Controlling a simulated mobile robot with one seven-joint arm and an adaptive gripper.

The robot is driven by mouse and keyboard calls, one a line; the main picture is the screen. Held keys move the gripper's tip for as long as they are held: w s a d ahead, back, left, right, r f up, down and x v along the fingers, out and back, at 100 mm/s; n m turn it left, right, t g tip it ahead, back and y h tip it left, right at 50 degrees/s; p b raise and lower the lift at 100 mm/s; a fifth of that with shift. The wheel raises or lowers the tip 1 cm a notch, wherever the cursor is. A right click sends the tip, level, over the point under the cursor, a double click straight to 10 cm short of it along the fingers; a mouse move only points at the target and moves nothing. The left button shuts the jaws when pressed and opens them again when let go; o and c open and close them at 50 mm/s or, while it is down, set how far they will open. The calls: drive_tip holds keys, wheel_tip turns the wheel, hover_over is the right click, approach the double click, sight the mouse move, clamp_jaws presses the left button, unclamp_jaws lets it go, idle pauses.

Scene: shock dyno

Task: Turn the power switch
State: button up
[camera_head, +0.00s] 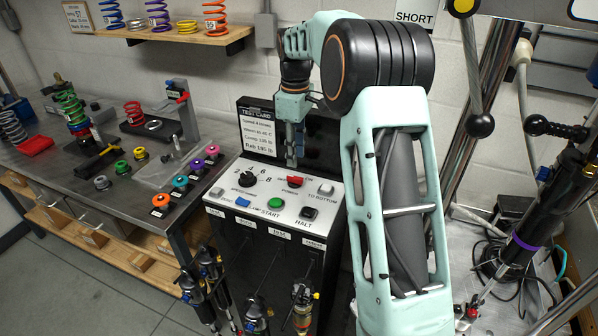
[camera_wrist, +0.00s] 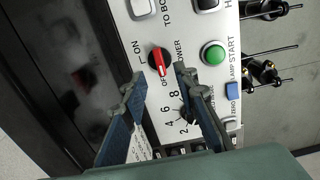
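The power switch is a red rotary knob on a black disc, on the white top of the control box (camera_head: 222,204). It shows in the wrist view (camera_wrist: 159,59) between the ON and OFF labels, and its red handle appears to lie toward OFF. In the head view the switch (camera_head: 295,182) is small, just below my gripper (camera_head: 292,163). In the wrist view my gripper (camera_wrist: 158,84) is open and empty. Its two blue-padded fingers straddle the line to the switch, with the knob in view beyond the tips. No contact shows.
Near the switch are a green START button (camera_wrist: 213,53), a black numbered speed dial (camera_head: 248,178), a blue button (camera_head: 242,201) and a black HALT button (camera_head: 309,213). A dark upright panel with a test card (camera_head: 258,134) stands behind. Shock absorbers (camera_head: 203,290) hang in front.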

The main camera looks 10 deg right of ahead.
sight(296, 177)
wheel_tip(296, 177, down, 7)
drive_tip(key=shift+f+p, duration=0.1)
drive_tip(key=shift+p, duration=0.2)
clamp_jaws()
